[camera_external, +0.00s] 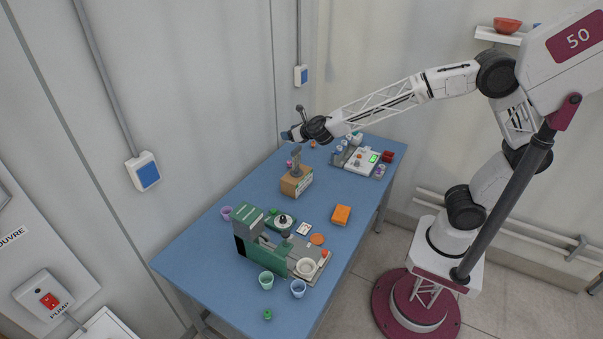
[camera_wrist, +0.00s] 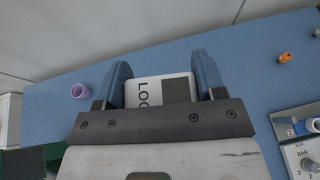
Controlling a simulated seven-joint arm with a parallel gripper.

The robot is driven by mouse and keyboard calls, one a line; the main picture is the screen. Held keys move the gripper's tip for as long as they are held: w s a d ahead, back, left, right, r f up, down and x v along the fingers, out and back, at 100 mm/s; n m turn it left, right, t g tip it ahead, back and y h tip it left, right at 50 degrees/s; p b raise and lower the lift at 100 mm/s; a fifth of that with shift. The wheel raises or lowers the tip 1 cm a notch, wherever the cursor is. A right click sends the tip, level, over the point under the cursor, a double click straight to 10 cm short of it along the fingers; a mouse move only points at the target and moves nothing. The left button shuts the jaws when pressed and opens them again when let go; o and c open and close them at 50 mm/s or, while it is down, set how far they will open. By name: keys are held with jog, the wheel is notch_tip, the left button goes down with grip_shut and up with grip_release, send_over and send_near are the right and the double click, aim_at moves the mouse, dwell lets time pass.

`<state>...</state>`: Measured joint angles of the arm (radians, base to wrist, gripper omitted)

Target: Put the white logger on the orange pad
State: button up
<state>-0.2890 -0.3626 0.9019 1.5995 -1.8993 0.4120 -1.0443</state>
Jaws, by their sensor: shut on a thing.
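My gripper (camera_wrist: 160,78) is shut on the white logger (camera_wrist: 146,92), which sits between the two blue fingers in the wrist view. The logger shows dark lettering and a dark grey square; its lower part is hidden behind the gripper body. In the external view my gripper (camera_external: 289,135) is raised above the back left part of the blue table, and the logger cannot be made out there. A thick orange square (camera_external: 341,215) lies right of the table's middle. A flat orange disc (camera_external: 317,239) lies nearer the front; I cannot tell which is the pad.
A cardboard box (camera_external: 296,182) with a grey upright thing stands below my gripper. A purple cup (camera_external: 227,213) is by the wall edge. A device with a green display (camera_external: 367,160) stands at the back.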

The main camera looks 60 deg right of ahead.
jog(key=s+a+f+m+g+h, duration=0.15)
jog(key=s+a+f, duration=0.35)
jog(key=s, duration=0.5)
jog(key=s+a+f+m+h, duration=0.2)
jog(key=s+f+h, duration=0.1)
jog(key=s+f, duration=0.6)
jog(key=s+d+f+m+h, duration=0.1)
jog(key=s+d+f, duration=0.1)
jog(key=s, duration=0.6)
jog(key=s+d+f+m+g+h, duration=0.1)
jog(key=s+d+f, duration=0.1)
jog(key=s, duration=0.6)
jog(key=s+d+f+m+g+h, duration=0.1)
jog(key=s+d+f+m, duration=0.1)
jog(key=s, duration=0.7)
jog(key=shift+d, duration=0.85)
jog(key=shift+w, duration=0.2)
send_over(343, 213)
jog(key=shift+s+a+f, duration=0.1)
jog(key=shift+f, duration=0.6)
jog(key=shift+f, duration=1.75)
